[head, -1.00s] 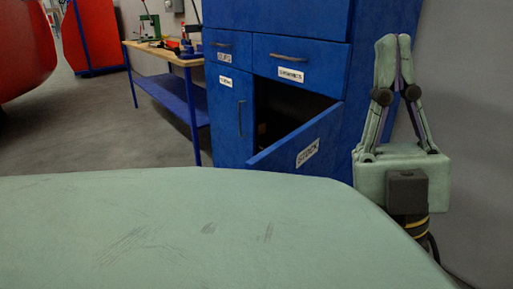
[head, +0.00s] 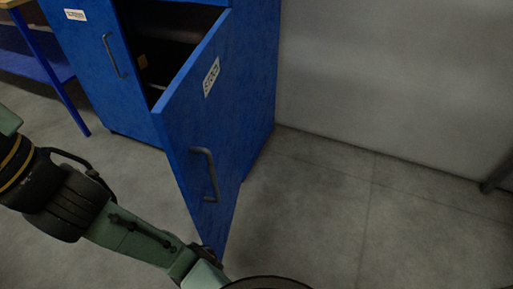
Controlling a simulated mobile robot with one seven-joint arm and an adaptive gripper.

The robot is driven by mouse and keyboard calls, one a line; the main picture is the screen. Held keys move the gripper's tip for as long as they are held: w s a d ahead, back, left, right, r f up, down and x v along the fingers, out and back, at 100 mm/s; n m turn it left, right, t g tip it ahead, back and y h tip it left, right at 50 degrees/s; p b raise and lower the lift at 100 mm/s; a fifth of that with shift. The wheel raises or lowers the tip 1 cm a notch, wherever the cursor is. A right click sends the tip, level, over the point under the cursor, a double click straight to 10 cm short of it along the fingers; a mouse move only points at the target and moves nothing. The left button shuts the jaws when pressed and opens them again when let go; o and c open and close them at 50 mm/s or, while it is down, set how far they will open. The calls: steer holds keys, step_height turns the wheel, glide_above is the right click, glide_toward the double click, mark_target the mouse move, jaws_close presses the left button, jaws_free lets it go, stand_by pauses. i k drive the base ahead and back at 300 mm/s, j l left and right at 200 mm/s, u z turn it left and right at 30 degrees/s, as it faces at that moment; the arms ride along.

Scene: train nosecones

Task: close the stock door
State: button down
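The stock door (head: 203,135) is a blue panel with a white label reading "STOCK" and a grey bar handle (head: 207,174). It stands wide open, swung out from the blue cabinet (head: 262,65). The cabinet's dark inside shows behind it, with a small brown item (head: 142,61) in it. My arm crosses the lower left, below and in front of the door; its links overlap the bottom of the door in the picture. My gripper is outside the view, so its fingers and their distance to the door cannot be seen.
A closed blue door with a handle (head: 114,56) is left of the opening. A workbench with a blue shelf (head: 22,62) stands at the far left. A grey wall (head: 390,80) is at the right. The concrete floor (head: 330,215) right of the door is clear.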

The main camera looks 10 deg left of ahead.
mark_target(197, 119)
steer(key=i+u, duration=0.45)
steer(key=k+l+u, duration=0.2)
steer(key=k+l, duration=0.7)
steer(key=l, duration=0.2)
